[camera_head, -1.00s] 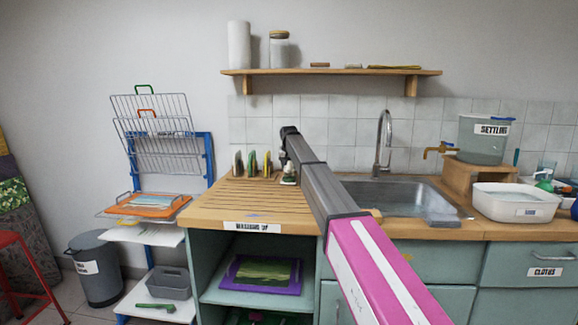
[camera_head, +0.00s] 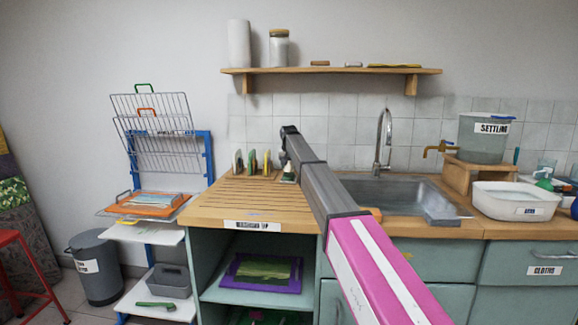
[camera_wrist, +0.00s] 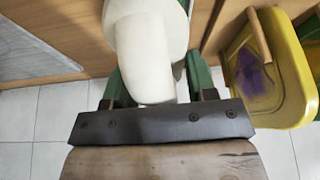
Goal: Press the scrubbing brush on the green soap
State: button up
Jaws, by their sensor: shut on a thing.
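My gripper (camera_head: 288,177) is over the slatted wooden drainboard, left of the sink, and looks small there. In the wrist view my gripper (camera_wrist: 157,84) has its green fingers on either side of a cream-white rounded thing with a thick handle. This looks to be the scrubbing brush (camera_wrist: 143,45), held in the fingers; its bristles are hidden. I cannot make out the green soap in either view, and I cannot tell whether the brush touches anything below.
Upright boards (camera_head: 252,162) stand in a rack just left of my gripper. The sink (camera_head: 395,193) is to the right, with a tap (camera_head: 384,140). The drainboard (camera_head: 225,203) is clear in front. A white basin (camera_head: 515,203) stands far right.

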dwell(0.6)
jog(key=shift+r, duration=3.5)
